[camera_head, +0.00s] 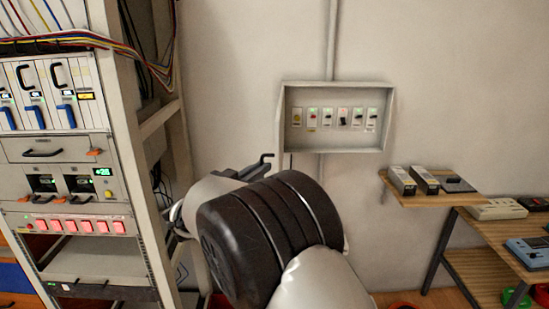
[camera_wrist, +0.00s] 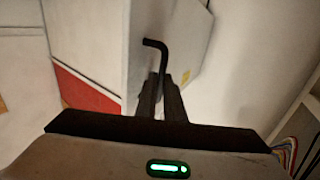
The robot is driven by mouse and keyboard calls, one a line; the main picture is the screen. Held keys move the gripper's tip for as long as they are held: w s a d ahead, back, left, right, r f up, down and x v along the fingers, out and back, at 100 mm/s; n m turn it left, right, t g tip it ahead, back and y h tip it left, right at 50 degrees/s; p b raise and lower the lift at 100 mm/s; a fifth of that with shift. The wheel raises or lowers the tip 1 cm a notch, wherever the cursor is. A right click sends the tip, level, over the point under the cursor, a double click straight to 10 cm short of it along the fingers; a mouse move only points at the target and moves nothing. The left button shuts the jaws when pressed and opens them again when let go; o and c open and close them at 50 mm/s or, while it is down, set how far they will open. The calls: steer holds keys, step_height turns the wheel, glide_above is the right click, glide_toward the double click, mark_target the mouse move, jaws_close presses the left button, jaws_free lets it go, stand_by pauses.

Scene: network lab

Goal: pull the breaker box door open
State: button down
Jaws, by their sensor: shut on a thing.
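The grey breaker box (camera_head: 284,150) is on the wall in the head view, its row of switches in plain sight. A black bent handle (camera_head: 266,157) shows below and left of the box. My gripper (camera_head: 256,170) is at this handle, partly hidden behind my dark wrist. In the wrist view, my gripper (camera_wrist: 160,100) is shut on the black handle (camera_wrist: 158,58), whose bent top stands above the fingers. A pale grey panel (camera_wrist: 90,35) fills the space behind the handle. I cannot tell exactly how far the door stands open.
An equipment rack (camera_head: 122,130) with cables stands close on the left. A small wooden shelf (camera_head: 440,200) with devices is at the right, above a wooden bench (camera_head: 500,250). A conduit (camera_head: 332,40) runs up from the box. The wall between box and shelf is clear.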

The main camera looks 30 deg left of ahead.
steer(key=shift+w+a+r, duration=0.15)
steer(key=shift+a, duration=0.05)
stand_by(0.3)
steer(key=c, duration=2.2)
jaws_free()
steer(key=o, duration=0.3)
steer(key=shift+w+f, duration=0.2)
steer(key=shift+w, duration=0.15)
steer(key=shift+o, duration=0.2)
steer(key=s+a+b, duration=0.2)
steer(key=s, duration=1.5)
steer(key=shift+s+a, duration=0.35)
steer(key=shift+s, duration=0.05)
